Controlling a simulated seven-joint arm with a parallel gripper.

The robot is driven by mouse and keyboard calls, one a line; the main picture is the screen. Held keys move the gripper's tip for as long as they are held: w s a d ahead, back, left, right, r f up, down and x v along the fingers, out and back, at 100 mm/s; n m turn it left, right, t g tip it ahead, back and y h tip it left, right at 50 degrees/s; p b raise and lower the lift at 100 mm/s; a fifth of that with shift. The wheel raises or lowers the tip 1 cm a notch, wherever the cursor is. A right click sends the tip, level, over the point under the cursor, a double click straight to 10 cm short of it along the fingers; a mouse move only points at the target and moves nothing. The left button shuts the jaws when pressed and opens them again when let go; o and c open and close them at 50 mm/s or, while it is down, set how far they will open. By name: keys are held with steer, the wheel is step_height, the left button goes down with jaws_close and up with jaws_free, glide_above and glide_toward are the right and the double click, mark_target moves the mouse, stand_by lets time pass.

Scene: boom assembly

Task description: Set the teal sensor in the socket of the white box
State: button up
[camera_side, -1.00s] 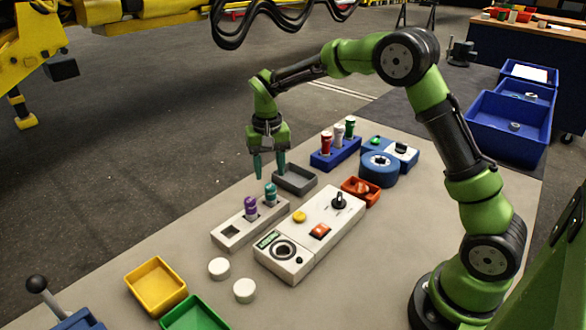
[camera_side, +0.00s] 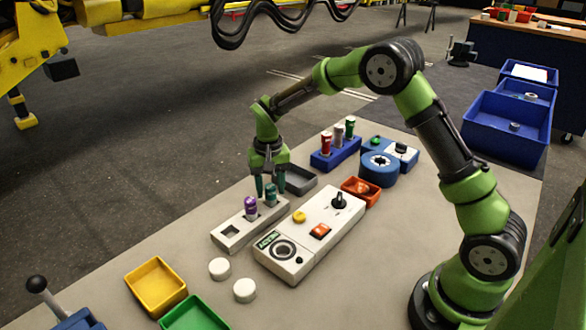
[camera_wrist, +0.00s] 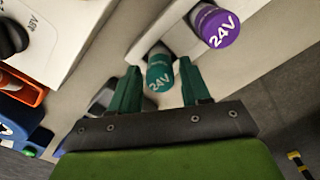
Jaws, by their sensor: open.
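The teal sensor (camera_side: 270,194) stands upright in the grey-white rack (camera_side: 230,237), beside the purple sensor (camera_side: 250,206). My gripper (camera_side: 270,188) is open with its fingers pointing down around the top of the teal sensor. In the wrist view the teal sensor (camera_wrist: 159,75), marked 24V, lies between the two green fingertips, with gaps on both sides. The purple sensor (camera_wrist: 217,27), also marked 24V, stands apart from them. The white box (camera_side: 310,233) is in front of the rack, and its round dark-ringed socket (camera_side: 284,249) shows no sensor in it.
A grey tray (camera_side: 298,180) is close behind my gripper. A blue rack (camera_side: 335,154) holds several coloured pieces. A small orange-red bin (camera_side: 361,191) and a blue round fixture (camera_side: 379,169) stand behind the box. Two white caps (camera_side: 232,279) and a yellow tray (camera_side: 156,286) are at front left.

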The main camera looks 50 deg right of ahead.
mark_target(270, 186)
steer(key=c, duration=0.8)
steer(key=shift+r, duration=3.3)
steer(key=shift+c, duration=0.2)
steer(key=shift+a+r, duration=0.2)
steer(key=s+a+r+n, duration=0.3)
steer(key=s+a+r, duration=0.1)
steer(key=s+a, duration=0.35)
steer(key=s+a+n, duration=0.3)
steer(key=s, duration=0.3)
steer(key=shift+s+f, duration=0.15)
steer(key=shift+f, duration=1.3)
steer(key=shift+s+f, duration=0.1)
steer(key=shift+f, duration=1.35)
